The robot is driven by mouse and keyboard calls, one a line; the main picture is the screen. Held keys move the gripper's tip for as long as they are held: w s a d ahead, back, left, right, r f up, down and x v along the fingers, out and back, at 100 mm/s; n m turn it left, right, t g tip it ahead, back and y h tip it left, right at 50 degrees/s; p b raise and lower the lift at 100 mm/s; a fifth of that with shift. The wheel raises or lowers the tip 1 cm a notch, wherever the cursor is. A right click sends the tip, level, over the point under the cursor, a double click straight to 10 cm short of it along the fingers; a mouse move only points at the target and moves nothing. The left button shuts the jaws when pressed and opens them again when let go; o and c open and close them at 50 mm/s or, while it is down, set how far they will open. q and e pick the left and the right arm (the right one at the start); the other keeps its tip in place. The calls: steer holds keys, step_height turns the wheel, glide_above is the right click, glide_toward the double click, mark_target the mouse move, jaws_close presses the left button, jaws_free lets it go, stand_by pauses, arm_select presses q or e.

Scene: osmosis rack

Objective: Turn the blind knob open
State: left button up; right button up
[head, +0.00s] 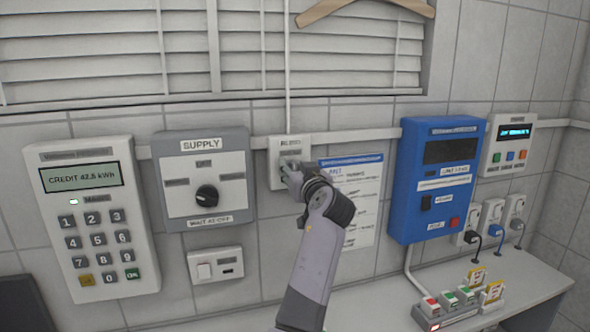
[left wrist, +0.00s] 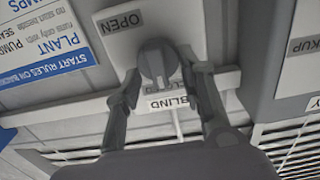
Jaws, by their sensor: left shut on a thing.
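The blind knob (left wrist: 156,60) is a grey round knob on a small white plate (left wrist: 183,25). In the left wrist view the plate has an OPEN label (left wrist: 121,22) above the knob and a BLIND label (left wrist: 168,102) below it; a second label is partly covered. In the head view the white blind box (head: 291,147) is on the wall under the window, its knob hidden by my gripper. My left gripper (head: 290,172) is at the box, its fingers (left wrist: 160,72) shut on the knob from both sides. My right gripper is out of view.
A supply box with a black knob (head: 206,196) is left of the blind box, and a keypad meter (head: 97,220) further left. A poster (head: 364,195) and a blue unit (head: 405,200) are to the right. The slatted blind (head: 110,50) hangs above. A counter (head: 385,300) is below.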

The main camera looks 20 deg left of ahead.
arm_select(q)
steer(key=c, duration=0.5)
steer(key=m, duration=0.3)
steer(key=shift+w+d, duration=0.1)
steer(key=shift+d, duration=0.05)
steer(key=m+p, duration=0.1)
steer(key=m, duration=0.3)
steer(key=shift+d, duration=0.1)
steer(key=m+p, duration=0.1)
steer(key=m, duration=0.1)
steer(key=m+p, duration=0.1)
steer(key=m, duration=0.2)
steer(key=shift+w+d+f+m, duration=0.1)
steer(key=shift+w+d+m, duration=0.05)
steer(key=shift+m, duration=0.15)
steer(key=shift+f+m+p, duration=0.3)
steer(key=shift+m+p, duration=1.1)
steer(key=shift+m, duration=1)
steer(key=shift+f+m+p, duration=0.3)
steer(key=shift+m+p, duration=1.05)
steer(key=shift+m, duration=1.05)
steer(key=shift+f+m+p, duration=0.3)
steer(key=shift+m+p, duration=1.1)
steer(key=shift+m, duration=1)
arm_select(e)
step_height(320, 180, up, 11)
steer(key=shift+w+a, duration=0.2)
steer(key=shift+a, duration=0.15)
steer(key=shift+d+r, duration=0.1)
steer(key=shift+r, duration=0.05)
